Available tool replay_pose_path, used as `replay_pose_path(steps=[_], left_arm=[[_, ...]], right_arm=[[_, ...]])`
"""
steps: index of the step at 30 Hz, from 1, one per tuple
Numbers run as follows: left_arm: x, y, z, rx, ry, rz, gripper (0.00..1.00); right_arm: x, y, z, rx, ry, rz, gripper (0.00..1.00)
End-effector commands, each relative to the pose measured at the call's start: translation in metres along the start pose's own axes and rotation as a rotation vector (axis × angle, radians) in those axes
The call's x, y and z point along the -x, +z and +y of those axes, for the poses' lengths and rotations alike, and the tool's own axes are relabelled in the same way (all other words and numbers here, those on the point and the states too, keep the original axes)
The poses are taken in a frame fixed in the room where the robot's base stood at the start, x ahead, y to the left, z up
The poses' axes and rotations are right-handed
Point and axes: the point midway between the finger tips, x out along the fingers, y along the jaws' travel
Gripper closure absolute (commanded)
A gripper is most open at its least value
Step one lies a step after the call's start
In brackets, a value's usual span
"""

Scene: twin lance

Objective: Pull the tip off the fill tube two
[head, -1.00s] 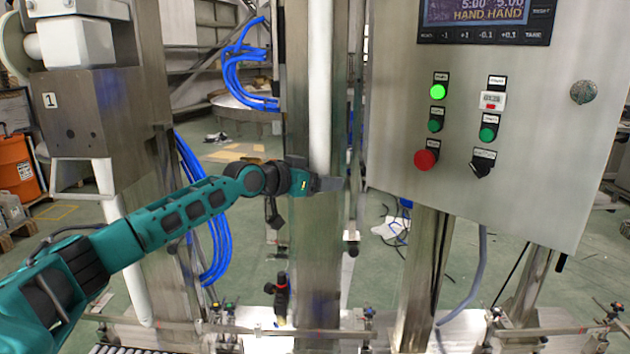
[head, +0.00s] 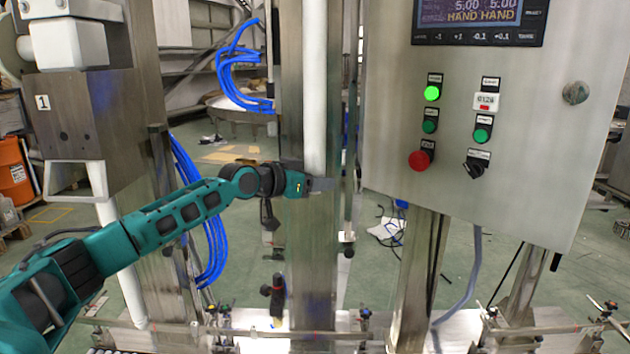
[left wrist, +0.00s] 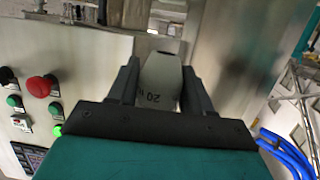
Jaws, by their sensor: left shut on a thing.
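The white fill tube (head: 315,80) in the middle of the head view hangs upright in front of a steel column. My left gripper (head: 322,184) is at its lower end, with the fingers pointing right. In the left wrist view my left gripper (left wrist: 158,95) is shut on a pale tapered tip (left wrist: 160,80) with dark print reading "20". The tip sits between the two dark fingers. In the head view the gripper hides the tip, and I cannot tell whether tip and tube are joined. My right gripper is not in view.
A steel control panel (head: 480,140) with buttons stands close to the right of the tube. At the left is a steel housing (head: 95,120) marked 1 with another white tube (head: 105,190). Blue hoses (head: 215,240) hang behind my left arm. Rails cross below.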

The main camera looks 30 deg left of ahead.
Motion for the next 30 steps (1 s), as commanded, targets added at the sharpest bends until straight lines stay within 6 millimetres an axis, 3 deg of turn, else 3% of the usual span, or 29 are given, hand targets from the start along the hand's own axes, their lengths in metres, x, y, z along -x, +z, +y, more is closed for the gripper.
replay_pose_path(steps=[10,30], left_arm=[[0.000,0.000,0.000,-0.001,-0.001,0.000,0.92],[-0.003,0.013,0.000,-0.001,0.001,-0.006,0.92]], right_arm=[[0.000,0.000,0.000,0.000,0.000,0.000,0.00],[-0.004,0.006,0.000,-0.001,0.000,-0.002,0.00]])
